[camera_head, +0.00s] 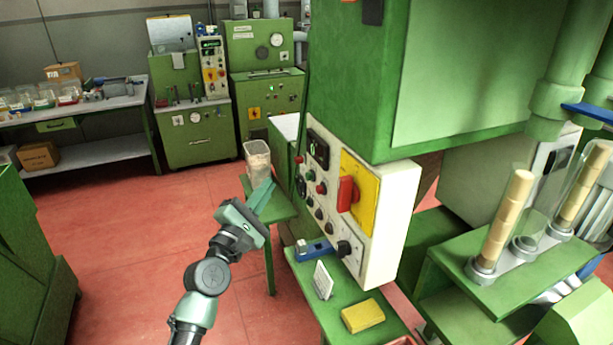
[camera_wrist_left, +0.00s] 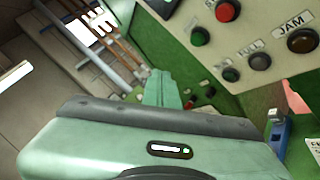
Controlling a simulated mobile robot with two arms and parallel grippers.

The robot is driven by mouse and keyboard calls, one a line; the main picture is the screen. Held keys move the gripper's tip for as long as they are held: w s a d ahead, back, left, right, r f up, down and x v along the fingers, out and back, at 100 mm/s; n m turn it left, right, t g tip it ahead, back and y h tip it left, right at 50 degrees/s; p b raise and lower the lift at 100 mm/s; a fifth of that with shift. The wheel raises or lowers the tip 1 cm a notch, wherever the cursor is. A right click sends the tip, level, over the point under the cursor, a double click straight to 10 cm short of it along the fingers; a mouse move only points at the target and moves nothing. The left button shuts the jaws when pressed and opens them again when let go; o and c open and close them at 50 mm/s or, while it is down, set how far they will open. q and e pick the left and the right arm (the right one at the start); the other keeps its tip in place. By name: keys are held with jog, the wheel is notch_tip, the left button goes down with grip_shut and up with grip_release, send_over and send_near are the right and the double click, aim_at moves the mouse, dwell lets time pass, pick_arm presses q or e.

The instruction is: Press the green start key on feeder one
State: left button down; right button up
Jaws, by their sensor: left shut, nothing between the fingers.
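A control panel (camera_head: 338,215) on the side of the green machine carries several buttons and lamps. A green key (camera_head: 310,175) sits on its left-facing side near red ones; a green key (camera_wrist_left: 200,37) also shows in the left wrist view, beside a red one (camera_wrist_left: 227,11). I cannot read any label naming feeder one. My left gripper (camera_head: 263,196) is shut and empty, left of the panel and apart from it. Its fingers (camera_wrist_left: 161,90) show in the left wrist view, below and left of the green key. My right gripper is not in view.
A red rotary switch (camera_head: 346,194) on a yellow plate sticks out from the panel. Below are a green shelf with a yellow block (camera_head: 362,316) and a small white card (camera_head: 323,280). A clear container (camera_head: 257,160) stands behind my gripper. Red floor is open to the left.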

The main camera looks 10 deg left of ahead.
pick_arm(q)
jog(key=w+d, duration=0.3)
jog(key=d, duration=0.2)
jog(key=shift+w, duration=0.2)
jog(key=shift+d, duration=0.15)
dwell(1.8)
jog(key=shift+w+d, duration=0.25)
jog(key=shift+d, duration=0.05)
jog(key=shift+w+d, duration=0.2)
jog(key=shift+d, duration=0.15)
dwell(0.8)
jog(key=shift+a, duration=0.1)
jog(key=shift+s+a+p, duration=0.35)
jog(key=shift+s+a, duration=0.1)
jog(key=shift+a, duration=0.15)
jog(key=shift+s+a, duration=0.7)
jog(key=shift+a, duration=0.35)
jog(key=shift+s+a, duration=0.7)
jog(key=shift+a, duration=0.35)
